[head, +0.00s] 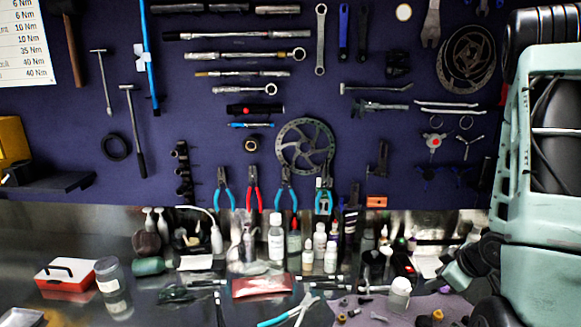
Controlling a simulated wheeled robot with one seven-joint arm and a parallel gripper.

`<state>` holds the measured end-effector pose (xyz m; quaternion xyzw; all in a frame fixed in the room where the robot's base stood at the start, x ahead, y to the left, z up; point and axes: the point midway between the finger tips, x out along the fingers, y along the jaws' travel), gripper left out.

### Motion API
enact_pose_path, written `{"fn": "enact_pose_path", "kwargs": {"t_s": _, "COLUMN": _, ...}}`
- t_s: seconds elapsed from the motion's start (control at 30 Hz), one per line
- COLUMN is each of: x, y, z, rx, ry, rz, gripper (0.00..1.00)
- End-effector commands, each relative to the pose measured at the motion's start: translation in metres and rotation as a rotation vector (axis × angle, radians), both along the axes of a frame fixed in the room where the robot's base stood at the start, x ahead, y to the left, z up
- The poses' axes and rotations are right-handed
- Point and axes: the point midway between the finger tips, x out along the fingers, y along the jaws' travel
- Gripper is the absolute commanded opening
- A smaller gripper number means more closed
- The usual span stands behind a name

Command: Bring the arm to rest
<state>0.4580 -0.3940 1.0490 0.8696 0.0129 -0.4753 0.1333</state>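My arm is large and close at the right edge of the head view, with pale green links and black joints. What looks like my gripper (462,272), dark with grey-green ends, juts out to the left of the arm, low at the right. It appears in front of the bench top. Its fingers are too dark and small to tell whether they are open or shut. I see no object clearly held in it.
A steel bench (60,240) runs below a dark blue tool board (395,150). Bottles (276,238) crowd the back. A small white jar (399,294) and a grey mat (350,318) with small parts lie near the gripper. A red-and-white box (65,274) sits left.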

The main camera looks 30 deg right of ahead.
Motion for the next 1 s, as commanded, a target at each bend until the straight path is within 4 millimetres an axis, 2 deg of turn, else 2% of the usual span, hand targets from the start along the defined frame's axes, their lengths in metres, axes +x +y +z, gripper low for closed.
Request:
{"fn": "enact_pose_path", "kwargs": {"t_s": 0.03, "x": 0.02, "y": 0.009, "z": 0.012, "rx": -0.024, "ry": 0.027, "rz": 0.001, "gripper": 0.36}}
{"fn": "enact_pose_path", "kwargs": {"t_s": 0.13, "x": 0.049, "y": 0.031, "z": 0.031, "rx": -0.044, "ry": 0.083, "rz": -0.042, "gripper": 0.36}}
{"fn": "enact_pose_path", "kwargs": {"t_s": 0.2, "x": 0.066, "y": 0.053, "z": 0.046, "rx": -0.043, "ry": 0.115, "rz": -0.072, "gripper": 0.36}}
{"fn": "enact_pose_path", "kwargs": {"t_s": 0.27, "x": 0.077, "y": 0.077, "z": 0.058, "rx": -0.033, "ry": 0.14, "rz": -0.097, "gripper": 0.36}}
{"fn": "enact_pose_path", "kwargs": {"t_s": 0.33, "x": 0.086, "y": 0.109, "z": 0.073, "rx": -0.01, "ry": 0.167, "rz": -0.125, "gripper": 0.36}}
{"fn": "enact_pose_path", "kwargs": {"t_s": 0.47, "x": 0.09, "y": 0.18, "z": 0.098, "rx": 0.063, "ry": 0.225, "rz": -0.16, "gripper": 0.36}}
{"fn": "enact_pose_path", "kwargs": {"t_s": 0.57, "x": 0.078, "y": 0.242, "z": 0.117, "rx": 0.142, "ry": 0.284, "rz": -0.17, "gripper": 0.36}}
{"fn": "enact_pose_path", "kwargs": {"t_s": 0.63, "x": 0.062, "y": 0.287, "z": 0.13, "rx": 0.204, "ry": 0.336, "rz": -0.165, "gripper": 0.36}}
{"fn": "enact_pose_path", "kwargs": {"t_s": 0.7, "x": 0.045, "y": 0.336, "z": 0.108, "rx": 0.173, "ry": 0.398, "rz": -0.014, "gripper": 0.36}}
{"fn": "enact_pose_path", "kwargs": {"t_s": 0.8, "x": 0.011, "y": 0.391, "z": 0.1, "rx": 0.131, "ry": 0.469, "rz": 0.166, "gripper": 0.36}}
{"fn": "enact_pose_path", "kwargs": {"t_s": 0.9, "x": -0.025, "y": 0.427, "z": 0.094, "rx": 0.087, "ry": 0.525, "rz": 0.31, "gripper": 0.36}}
{"fn": "enact_pose_path", "kwargs": {"t_s": 1.0, "x": -0.051, "y": 0.447, "z": 0.091, "rx": 0.051, "ry": 0.563, "rz": 0.405, "gripper": 0.36}}
